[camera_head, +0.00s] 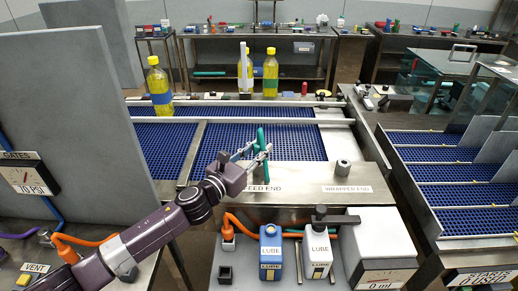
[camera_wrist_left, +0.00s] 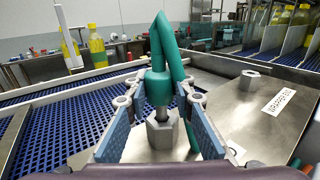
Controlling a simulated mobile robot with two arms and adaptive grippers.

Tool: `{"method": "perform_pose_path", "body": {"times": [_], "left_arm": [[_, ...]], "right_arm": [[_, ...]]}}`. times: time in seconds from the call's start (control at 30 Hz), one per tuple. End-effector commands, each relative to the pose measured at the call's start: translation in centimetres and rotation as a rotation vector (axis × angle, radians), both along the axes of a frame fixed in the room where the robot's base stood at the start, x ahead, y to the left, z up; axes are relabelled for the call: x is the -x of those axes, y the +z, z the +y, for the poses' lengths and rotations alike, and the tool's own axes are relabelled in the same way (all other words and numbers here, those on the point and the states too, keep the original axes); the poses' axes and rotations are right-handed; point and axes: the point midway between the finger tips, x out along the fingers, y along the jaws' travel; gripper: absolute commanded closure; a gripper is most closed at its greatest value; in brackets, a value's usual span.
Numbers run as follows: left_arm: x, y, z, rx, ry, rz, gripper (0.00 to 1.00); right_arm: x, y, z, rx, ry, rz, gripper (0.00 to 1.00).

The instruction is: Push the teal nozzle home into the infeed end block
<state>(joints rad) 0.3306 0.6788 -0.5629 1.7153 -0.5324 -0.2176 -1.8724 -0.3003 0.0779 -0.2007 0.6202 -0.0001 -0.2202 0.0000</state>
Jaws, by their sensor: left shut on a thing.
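The teal nozzle (camera_head: 261,138) is upright between the fingers of my left gripper (camera_head: 255,156), which is shut on it. In the left wrist view the nozzle (camera_wrist_left: 159,88) has a bent teal tube rising from its top. Its grey stem points down at the grey infeed end block (camera_wrist_left: 160,133) and meets its top in the picture; how deep it sits I cannot tell. In the head view that block is hidden behind my left gripper, near a partly covered label ending in "EED END". My right gripper is not in view.
A second grey block (camera_head: 343,168) stands by the "WRAPPER END" label (camera_head: 347,189). Blue conveyor lanes (camera_head: 165,140) lie behind, with yellow bottles (camera_head: 159,88) beyond. Blue (camera_head: 270,250) and white (camera_head: 317,250) lube bottles stand in front. A grey panel (camera_head: 75,110) rises at left.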

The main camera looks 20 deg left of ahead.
Motion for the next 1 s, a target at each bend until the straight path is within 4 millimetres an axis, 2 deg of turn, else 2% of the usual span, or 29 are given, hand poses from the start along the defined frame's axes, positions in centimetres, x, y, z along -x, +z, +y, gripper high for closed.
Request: {"method": "perform_pose_path", "body": {"times": [0.4, 0.43, 0.6, 0.87, 1.0], "left_arm": [[0.0, -1.16, -0.01, 0.0, 0.0, 0.0, 1.0], [0.0, -1.01, 0.0, 0.0, 0.0, 0.0, 0.74], [0.0, -0.99, -0.01, 0.0, 0.0, 0.0, 0.57], [0.04, -1.03, 0.01, 0.0, 0.0, 0.001, 0.57], [0.69, -1.14, 0.24, -0.001, 0.0, 0.002, 0.57]], "right_arm": [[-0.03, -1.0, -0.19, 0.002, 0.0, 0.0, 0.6], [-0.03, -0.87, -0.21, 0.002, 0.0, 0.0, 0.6], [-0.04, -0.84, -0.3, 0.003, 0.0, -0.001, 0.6], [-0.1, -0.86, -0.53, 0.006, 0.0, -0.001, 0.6], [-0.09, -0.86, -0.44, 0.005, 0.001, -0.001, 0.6]]}}
